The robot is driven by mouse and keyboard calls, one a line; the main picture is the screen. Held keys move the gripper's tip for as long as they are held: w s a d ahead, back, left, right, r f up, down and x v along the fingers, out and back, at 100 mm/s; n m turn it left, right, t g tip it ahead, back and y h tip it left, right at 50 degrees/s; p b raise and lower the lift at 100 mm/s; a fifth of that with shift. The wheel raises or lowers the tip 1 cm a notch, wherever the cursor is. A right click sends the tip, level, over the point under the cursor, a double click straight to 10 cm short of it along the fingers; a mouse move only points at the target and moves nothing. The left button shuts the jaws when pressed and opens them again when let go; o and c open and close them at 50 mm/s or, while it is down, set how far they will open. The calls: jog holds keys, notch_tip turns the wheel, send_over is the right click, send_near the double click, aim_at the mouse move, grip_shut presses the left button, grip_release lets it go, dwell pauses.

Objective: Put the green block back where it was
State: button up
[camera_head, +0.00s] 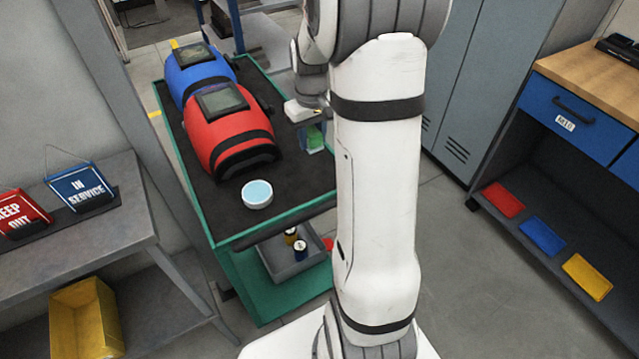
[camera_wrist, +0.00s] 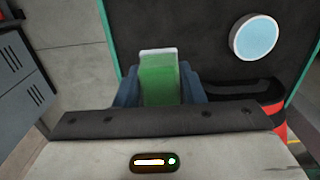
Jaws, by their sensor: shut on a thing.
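The green block (camera_head: 315,138) is between the fingers of my gripper (camera_head: 312,128) at the right side of the cart's dark top in the head view. In the wrist view the green block (camera_wrist: 159,82) has a pale end and stands between the two blue-grey fingers of my gripper (camera_wrist: 160,88), which is shut on it. The cart (camera_head: 225,222) is green with a black mat on top. My arm covers part of the cart's right side. I cannot tell whether the block touches the mat.
A red welding helmet (camera_head: 232,130) and a blue one (camera_head: 195,68) lie on the cart left of my gripper. A round white container with a light blue top (camera_head: 257,194) sits nearer the front. A grey bin (camera_head: 285,265) is on the lower shelf. Lockers (camera_head: 480,85) stand at right.

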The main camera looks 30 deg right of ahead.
aim_at(314, 175)
notch_tip(314, 175, down, 10)
jog(key=shift+s+f, duration=0.1)
jog(key=shift+s, duration=0.05)
dwell(0.3)
jog(key=shift+f, duration=0.15)
jog(key=o, duration=1)
jog(key=shift+c, duration=0.2)
notch_tip(314, 175, up, 12)
jog(key=shift+r, duration=0.2)
jog(key=s+a+r+t, duration=0.1)
jog(key=s+a+r, duration=0.2)
jog(key=s+a, duration=0.3)
jog(key=s+a+r+t, duration=0.1)
jog(key=s+a+r, duration=0.2)
jog(key=s+a, duration=0.4)
jog(key=s, duration=0.5)
jog(key=shift+s+a+r+m+t, duration=0.15)
jog(key=shift+s+r+m+t, duration=0.15)
jog(key=shift+s, duration=0.05)
